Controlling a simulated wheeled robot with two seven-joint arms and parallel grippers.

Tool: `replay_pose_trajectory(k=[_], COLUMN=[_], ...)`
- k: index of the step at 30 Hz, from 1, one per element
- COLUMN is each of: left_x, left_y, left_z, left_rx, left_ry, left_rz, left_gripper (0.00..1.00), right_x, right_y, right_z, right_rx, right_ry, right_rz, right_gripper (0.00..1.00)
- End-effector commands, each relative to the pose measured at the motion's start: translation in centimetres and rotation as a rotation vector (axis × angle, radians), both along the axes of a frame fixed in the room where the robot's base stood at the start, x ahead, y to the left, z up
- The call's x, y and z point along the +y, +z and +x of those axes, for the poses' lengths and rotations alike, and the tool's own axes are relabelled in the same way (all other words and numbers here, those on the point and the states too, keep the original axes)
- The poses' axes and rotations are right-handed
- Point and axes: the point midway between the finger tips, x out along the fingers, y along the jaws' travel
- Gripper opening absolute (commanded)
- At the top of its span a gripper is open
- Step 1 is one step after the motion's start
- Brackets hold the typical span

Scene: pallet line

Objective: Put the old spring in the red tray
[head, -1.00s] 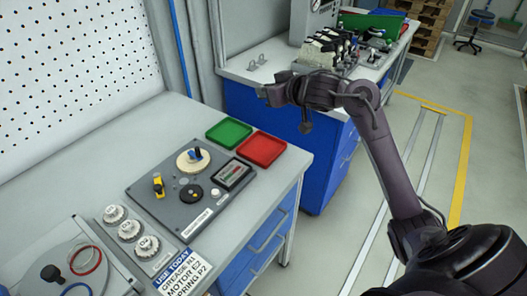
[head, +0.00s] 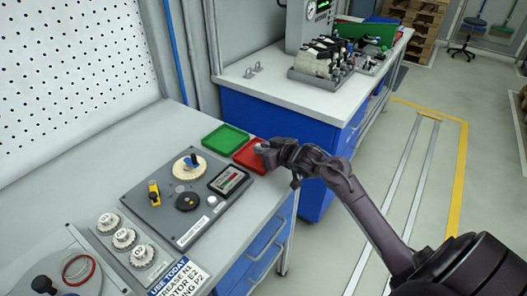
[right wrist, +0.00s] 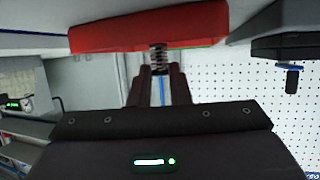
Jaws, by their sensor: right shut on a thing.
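The old spring (right wrist: 158,58) is a small dark metal coil, held between the two fingertips of my right gripper (right wrist: 160,72) in the right wrist view. In the head view my right gripper (head: 263,148) is at the red tray (head: 246,156), covering its right part; the spring cannot be made out there. The red tray (right wrist: 150,34) also fills the top of the wrist view, close to the spring's end. I cannot tell whether spring and tray touch. My left gripper is not in view.
A green tray (head: 226,138) lies left of the red one. A grey fixture plate (head: 160,222) with a cream gear and yellow part is nearer on the bench. White knobs (head: 124,238) and a printed sign (head: 180,278) stand in front. An aisle separates another blue bench (head: 265,120).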

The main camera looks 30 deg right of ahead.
Motion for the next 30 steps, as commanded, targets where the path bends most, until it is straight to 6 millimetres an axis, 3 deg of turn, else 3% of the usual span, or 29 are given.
replay_pose_trajectory(k=[3, 13, 14, 18, 30], left_x=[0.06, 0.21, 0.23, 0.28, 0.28], left_y=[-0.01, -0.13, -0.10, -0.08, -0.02], left_z=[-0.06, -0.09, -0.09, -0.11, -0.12], left_rx=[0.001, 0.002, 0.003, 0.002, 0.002], left_ry=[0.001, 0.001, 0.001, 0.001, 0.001], left_rz=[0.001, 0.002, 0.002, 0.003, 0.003], left_gripper=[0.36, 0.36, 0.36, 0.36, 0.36], right_x=[0.03, 0.02, 0.02, 0.02, -0.07], right_y=[-1.21, -1.50, -1.45, -1.42, -0.96], right_z=[-0.04, -0.03, -0.02, -0.02, -0.48], right_rx=[0.001, 0.000, 0.000, 0.000, 0.000], right_ry=[0.000, 0.000, 0.000, 0.000, 0.000], right_rz=[0.000, 0.000, 0.000, 0.000, -0.002], right_gripper=[0.00, 0.00, 0.19, 0.38, 0.39])
